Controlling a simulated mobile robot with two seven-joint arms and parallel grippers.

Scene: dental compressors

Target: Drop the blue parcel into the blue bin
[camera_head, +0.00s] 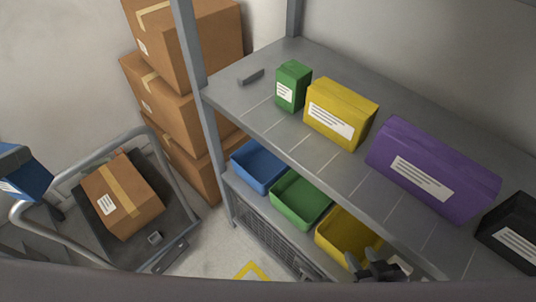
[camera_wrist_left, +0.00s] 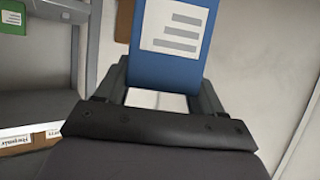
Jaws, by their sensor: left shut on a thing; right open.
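The blue parcel (camera_head: 24,172) with a white label is at the far left of the head view, beside the cart. It also fills the top middle of the left wrist view (camera_wrist_left: 178,65). My left gripper (camera_wrist_left: 162,92) is shut on the blue parcel, with a finger on each side of it. The blue bin (camera_head: 259,165) is on the lower shelf, leftmost in its row, and looks empty. The parcel is far to the left of the bin. My right gripper (camera_head: 377,267) is open and empty in front of the yellow bin (camera_head: 345,237).
The upper shelf (camera_head: 300,150) holds a green box (camera_head: 293,86), a yellow box (camera_head: 340,113), a purple box (camera_head: 432,169) and a black box (camera_head: 512,235). A green bin (camera_head: 300,198) is beside the blue bin. A cart (camera_head: 180,222) carries a brown carton (camera_head: 121,195). Cartons (camera_head: 165,100) are stacked behind the shelf post.

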